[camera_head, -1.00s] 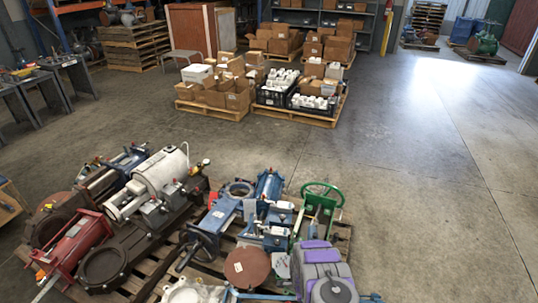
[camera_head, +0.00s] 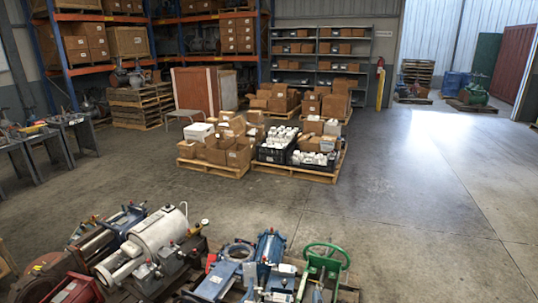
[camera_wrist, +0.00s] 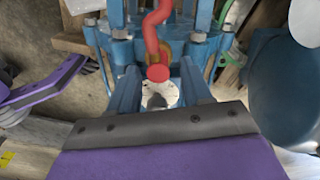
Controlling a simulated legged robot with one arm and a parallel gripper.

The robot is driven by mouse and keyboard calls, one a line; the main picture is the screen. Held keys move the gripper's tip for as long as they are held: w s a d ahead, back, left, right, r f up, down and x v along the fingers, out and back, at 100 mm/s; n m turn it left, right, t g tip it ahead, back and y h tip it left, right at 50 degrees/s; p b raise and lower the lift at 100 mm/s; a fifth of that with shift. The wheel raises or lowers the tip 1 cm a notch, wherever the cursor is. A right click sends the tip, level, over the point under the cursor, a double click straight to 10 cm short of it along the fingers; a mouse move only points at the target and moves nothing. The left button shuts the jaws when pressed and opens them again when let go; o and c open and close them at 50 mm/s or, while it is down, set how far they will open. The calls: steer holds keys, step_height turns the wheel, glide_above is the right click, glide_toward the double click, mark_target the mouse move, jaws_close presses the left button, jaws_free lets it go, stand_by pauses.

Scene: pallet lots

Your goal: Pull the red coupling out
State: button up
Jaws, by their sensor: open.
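In the wrist view, the red coupling (camera_wrist: 158,73) shows as a round red end, with a bent red hose or pipe (camera_wrist: 154,30) running up from it. A brass-coloured piece is beside it, and blue machinery (camera_wrist: 130,48) surrounds it. My gripper (camera_wrist: 159,67) is open, with two dark bluish fingers, one on each side of the red end in the picture. I cannot tell whether they touch it or how deep it lies between them. A pale fitting with a dark centre (camera_wrist: 168,94) is just below the red end. My gripper is out of the head view.
In the head view, a white cylindrical machine (camera_head: 155,235) and blue equipment (camera_head: 270,252) with a green handwheel (camera_head: 325,250) crowd the near floor. Boxes on pallets (camera_head: 228,150) stand beyond. The floor at right is clear. A rounded blue body (camera_wrist: 285,92) is close at right in the wrist view.

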steer(key=shift+a, duration=1.15)
steer(key=shift+d, duration=0.95)
steer(key=shift+a, duration=0.75)
steer(key=shift+c, duration=1.4)
steer(key=shift+d, duration=0.6)
steer(key=c, duration=0.6)
steer(key=shift+a, duration=0.4)
jaws_close()
steer(key=shift+r, duration=0.1)
